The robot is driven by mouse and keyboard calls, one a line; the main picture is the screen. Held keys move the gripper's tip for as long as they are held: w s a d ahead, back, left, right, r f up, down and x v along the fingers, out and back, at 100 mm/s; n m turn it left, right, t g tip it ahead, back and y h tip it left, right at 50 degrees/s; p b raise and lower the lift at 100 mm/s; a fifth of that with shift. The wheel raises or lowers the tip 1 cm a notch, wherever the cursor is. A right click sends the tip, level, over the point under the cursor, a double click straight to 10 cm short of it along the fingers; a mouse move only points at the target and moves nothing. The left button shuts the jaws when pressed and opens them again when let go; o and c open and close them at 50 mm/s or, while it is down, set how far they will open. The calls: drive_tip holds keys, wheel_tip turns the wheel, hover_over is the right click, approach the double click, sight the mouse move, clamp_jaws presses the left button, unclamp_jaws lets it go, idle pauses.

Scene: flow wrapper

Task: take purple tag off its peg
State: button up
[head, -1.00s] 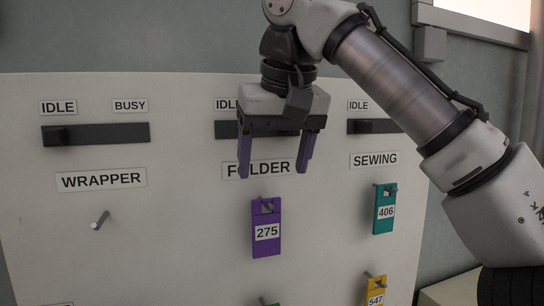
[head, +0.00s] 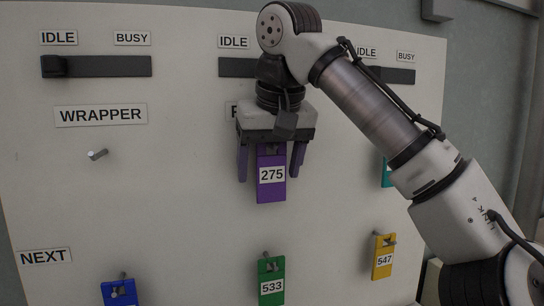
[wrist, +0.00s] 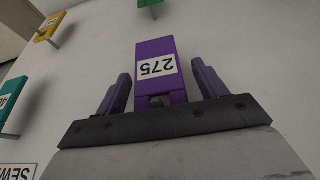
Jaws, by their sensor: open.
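The purple tag (head: 271,190), labelled 275, hangs on the board under the FOLDER sign. Its top and its peg are hidden behind my gripper in the head view. My gripper (head: 270,175) is open, its two purple fingers pointing down, one on each side of the tag. In the wrist view the purple tag (wrist: 155,52) appears upside down between the fingers of my gripper (wrist: 160,84), with a visible gap on each side. The tag's peg (wrist: 158,101) shows partly at the tag's near end.
The white board (head: 180,225) carries a green tag 533 (head: 271,270) below, a yellow tag 547 (head: 383,262) at lower right, a blue tag (head: 118,292) at lower left and a teal tag (head: 387,174) partly behind my arm. An empty peg (head: 97,154) stands under WRAPPER.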

drive_tip(key=shift+c, duration=0.3)
drive_tip(key=c, duration=1)
drive_tip(key=shift+r+p, duration=0.45)
drive_tip(key=shift+p, duration=0.25)
drive_tip(key=shift+s+d, duration=0.1)
drive_tip(key=s+d, duration=0.2)
drive_tip(key=s, duration=0.6)
drive_tip(key=shift+s+d, duration=0.15)
drive_tip(key=shift+d, duration=0.15)
idle(1.0)
drive_tip(key=shift+f, duration=0.1)
